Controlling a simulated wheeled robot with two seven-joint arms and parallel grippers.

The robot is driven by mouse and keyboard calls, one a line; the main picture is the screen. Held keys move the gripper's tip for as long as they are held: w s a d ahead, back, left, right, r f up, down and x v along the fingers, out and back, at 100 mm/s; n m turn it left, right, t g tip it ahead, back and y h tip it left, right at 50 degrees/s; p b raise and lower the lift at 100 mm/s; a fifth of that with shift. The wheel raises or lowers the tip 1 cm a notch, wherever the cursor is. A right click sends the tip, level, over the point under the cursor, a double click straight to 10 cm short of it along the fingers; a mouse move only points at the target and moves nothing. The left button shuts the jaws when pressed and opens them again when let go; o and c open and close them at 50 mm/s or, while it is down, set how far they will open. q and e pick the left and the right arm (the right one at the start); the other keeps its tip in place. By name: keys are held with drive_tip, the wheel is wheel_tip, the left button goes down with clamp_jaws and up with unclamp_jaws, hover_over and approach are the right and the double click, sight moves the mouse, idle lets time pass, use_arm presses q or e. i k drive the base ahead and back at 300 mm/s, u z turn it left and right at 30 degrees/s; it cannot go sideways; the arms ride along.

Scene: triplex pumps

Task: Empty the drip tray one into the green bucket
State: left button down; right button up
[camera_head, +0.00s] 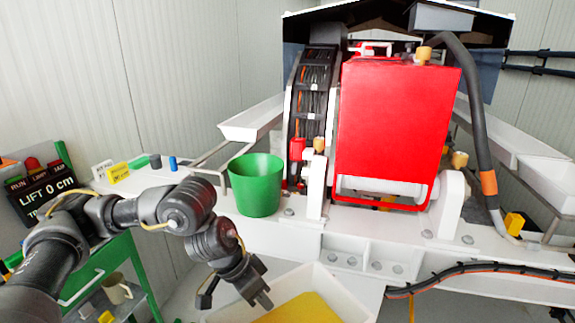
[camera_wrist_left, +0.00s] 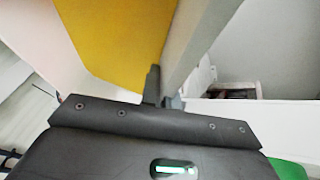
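The drip tray (camera_head: 340,286) is a white, straight-walled tray holding yellow liquid (camera_head: 300,309). It is at the bottom centre of the head view, partly cut off. The green bucket (camera_head: 256,187) stands upright on the white pump frame, above and behind the gripper. The right gripper is out of view.
A red pump cover (camera_head: 395,125) stands right of the bucket. A dark hose (camera_head: 478,130) runs down at the right. A green cart (camera_head: 100,268) with a mug (camera_head: 117,290) is at the left, under my arm. A black cable (camera_head: 480,267) crosses the frame front.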

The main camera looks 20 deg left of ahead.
sight(256, 180)
drive_tip(key=z, duration=2.3)
drive_tip(key=k, duration=1.5)
drive_tip(key=u, duration=2)
drive_tip(key=i, duration=0.5)
